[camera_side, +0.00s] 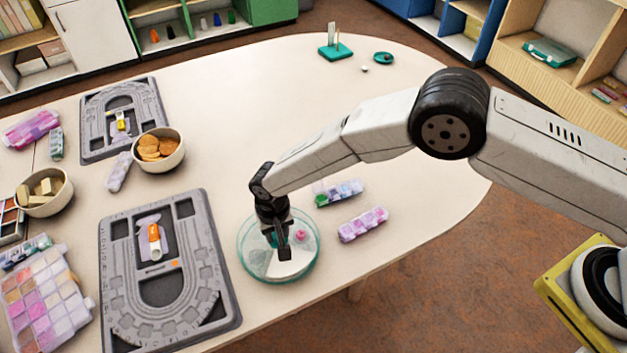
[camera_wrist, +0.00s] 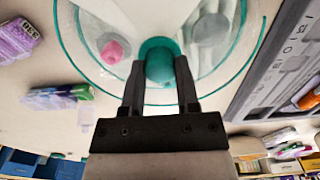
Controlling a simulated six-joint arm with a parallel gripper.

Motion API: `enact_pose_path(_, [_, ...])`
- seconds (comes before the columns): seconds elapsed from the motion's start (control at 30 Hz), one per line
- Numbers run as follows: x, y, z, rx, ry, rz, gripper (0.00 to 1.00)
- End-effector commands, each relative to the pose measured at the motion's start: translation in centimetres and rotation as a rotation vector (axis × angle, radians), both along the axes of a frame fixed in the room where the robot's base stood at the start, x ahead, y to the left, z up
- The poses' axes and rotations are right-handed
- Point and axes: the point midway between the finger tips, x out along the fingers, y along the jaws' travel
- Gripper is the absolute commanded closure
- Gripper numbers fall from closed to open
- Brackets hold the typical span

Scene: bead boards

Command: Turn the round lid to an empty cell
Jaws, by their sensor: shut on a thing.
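The round lid (camera_side: 252,262) is a clear disc with a teal rim, lying on a round divided box on the table's near side. In the wrist view the lid (camera_wrist: 262,40) fills the top. My gripper (camera_side: 283,250) points down over it. In the wrist view my gripper (camera_wrist: 162,75) is shut on the teal knob (camera_wrist: 159,58) at the lid's middle. A pink bead (camera_side: 301,234) shows in a cell to the knob's right; it also shows in the wrist view (camera_wrist: 113,51). A grey round patch (camera_wrist: 211,29) shows on the knob's other side.
A grey bead board (camera_side: 225,290) lies close to the box's left. Two bead cases, a colourful one (camera_side: 339,193) and a pink one (camera_side: 362,224), lie to its right. Bowls (camera_side: 171,163) stand farther left.

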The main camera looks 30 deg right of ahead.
Motion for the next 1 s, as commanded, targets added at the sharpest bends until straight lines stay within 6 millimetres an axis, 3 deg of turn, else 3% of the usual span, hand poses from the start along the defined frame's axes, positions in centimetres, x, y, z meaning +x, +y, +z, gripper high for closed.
enact_pose_path(1.0, [-0.04, 0.03, -0.05, 0.000, 0.000, -0.942, 1.00])
